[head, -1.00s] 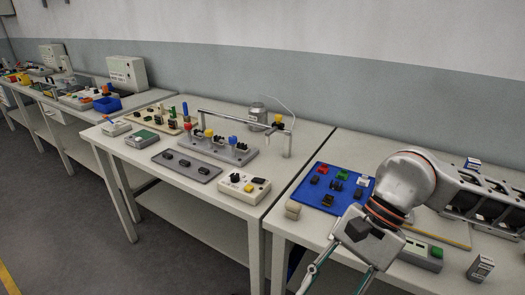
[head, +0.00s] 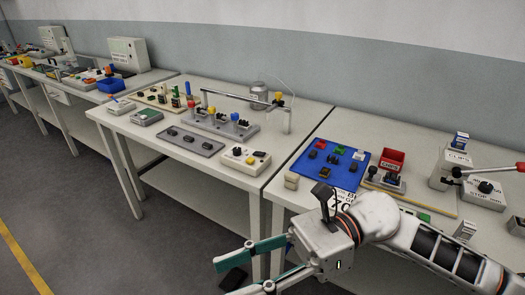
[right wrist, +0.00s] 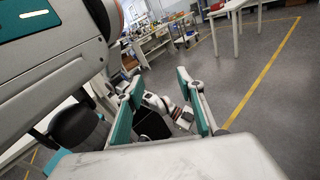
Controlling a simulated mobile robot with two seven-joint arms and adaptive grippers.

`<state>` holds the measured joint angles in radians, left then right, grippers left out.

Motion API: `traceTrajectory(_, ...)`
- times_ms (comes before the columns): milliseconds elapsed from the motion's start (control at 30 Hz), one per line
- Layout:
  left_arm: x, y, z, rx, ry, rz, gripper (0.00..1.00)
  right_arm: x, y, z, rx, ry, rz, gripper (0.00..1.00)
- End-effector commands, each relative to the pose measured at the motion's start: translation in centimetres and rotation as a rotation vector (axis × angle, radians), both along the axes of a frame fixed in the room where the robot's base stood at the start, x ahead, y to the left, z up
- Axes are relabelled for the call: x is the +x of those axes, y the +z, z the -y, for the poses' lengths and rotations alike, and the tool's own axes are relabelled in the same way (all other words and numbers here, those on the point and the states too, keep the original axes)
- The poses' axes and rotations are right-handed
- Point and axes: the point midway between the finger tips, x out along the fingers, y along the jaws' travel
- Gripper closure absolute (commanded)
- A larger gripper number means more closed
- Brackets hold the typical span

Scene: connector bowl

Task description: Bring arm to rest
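My right gripper (head: 240,275) comes in from the right in the head view. Its teal fingers are spread and hold nothing, out past the front edge of the right table (head: 283,201), over the floor. In the right wrist view the two teal fingers (right wrist: 158,100) stand well apart, with a grey jointed link (right wrist: 165,105) visible beyond the gap; I cannot tell which arm it belongs to. My left gripper does not show clearly in either view.
The middle table holds a grey connector rack (head: 215,125). Open floor (head: 70,220) lies at the left.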

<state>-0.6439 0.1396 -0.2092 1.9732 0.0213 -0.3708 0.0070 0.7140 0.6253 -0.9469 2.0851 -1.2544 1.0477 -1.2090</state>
Motion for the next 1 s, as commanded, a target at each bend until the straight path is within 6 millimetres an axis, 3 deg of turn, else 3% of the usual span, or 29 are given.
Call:
traceTrajectory(100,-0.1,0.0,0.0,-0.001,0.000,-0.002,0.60,2.0,2.1,-1.2,0.141,-0.124,-0.308,0.62)
traceTrajectory(233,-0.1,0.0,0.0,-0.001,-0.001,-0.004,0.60,5.8,3.1,-0.7,0.281,-0.260,-0.655,0.62)
traceTrajectory(367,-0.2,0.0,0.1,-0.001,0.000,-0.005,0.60,10.3,1.6,1.3,0.417,-0.396,-1.023,0.62)
traceTrajectory(433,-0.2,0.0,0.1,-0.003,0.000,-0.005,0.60,12.6,-0.3,3.0,0.489,-0.466,-1.226,0.62)
traceTrajectory(567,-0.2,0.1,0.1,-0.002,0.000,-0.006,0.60,15.9,-6.2,6.9,0.628,-0.603,-1.608,0.62)
traceTrajectory(700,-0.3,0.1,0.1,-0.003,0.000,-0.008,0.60,16.8,-14.7,11.6,0.783,-0.744,-1.998,0.62)
traceTrajectory(867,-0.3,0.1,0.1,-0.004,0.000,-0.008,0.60,14.4,-24.4,16.4,0.955,-0.886,-2.371,0.62)
traceTrajectory(1000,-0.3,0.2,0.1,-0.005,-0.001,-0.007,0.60,10.1,-32.0,19.8,1.107,-0.999,-2.644,0.62)
